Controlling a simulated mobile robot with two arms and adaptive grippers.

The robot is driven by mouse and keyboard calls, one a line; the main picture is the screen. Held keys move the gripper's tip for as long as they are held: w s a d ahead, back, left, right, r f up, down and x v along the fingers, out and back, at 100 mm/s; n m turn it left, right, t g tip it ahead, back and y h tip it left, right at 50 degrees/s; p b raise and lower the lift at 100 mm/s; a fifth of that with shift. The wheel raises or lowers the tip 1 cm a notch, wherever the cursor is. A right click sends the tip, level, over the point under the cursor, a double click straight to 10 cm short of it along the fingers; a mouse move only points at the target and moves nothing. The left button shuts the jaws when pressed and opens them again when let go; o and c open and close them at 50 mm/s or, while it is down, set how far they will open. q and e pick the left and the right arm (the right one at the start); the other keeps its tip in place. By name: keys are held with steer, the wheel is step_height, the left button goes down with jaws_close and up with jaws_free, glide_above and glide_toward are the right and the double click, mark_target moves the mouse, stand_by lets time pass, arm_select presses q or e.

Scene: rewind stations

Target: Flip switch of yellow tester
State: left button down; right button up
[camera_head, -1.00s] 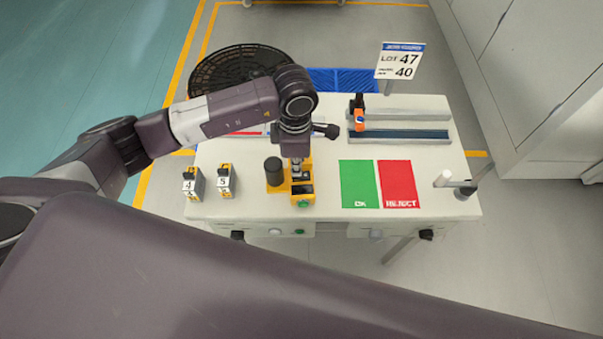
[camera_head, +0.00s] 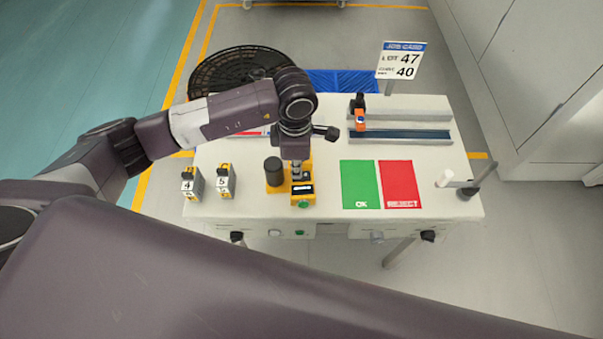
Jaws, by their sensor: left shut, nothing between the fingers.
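The yellow tester (camera_head: 303,200) stands near the front edge of the white table, with a dark display and a green button on its front. A black cylinder (camera_head: 274,172) stands on its yellow base at the left. My left gripper (camera_head: 296,174) points straight down over the back of the tester, shut with nothing held. The gripper and wrist cover the tester's rear part, so the switch is hidden and I cannot tell whether the fingertips touch it. My right gripper is out of view.
An orange-and-black tool (camera_head: 360,114) sits on the rail behind. A job card (camera_head: 401,61) stands at the back.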

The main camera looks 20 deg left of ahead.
arm_select(q)
steer(key=shift+r+p, duration=0.5)
steer(key=shift+r, duration=0.2)
steer(key=shift+r+p, duration=1.25)
steer(key=shift+r, duration=1.45)
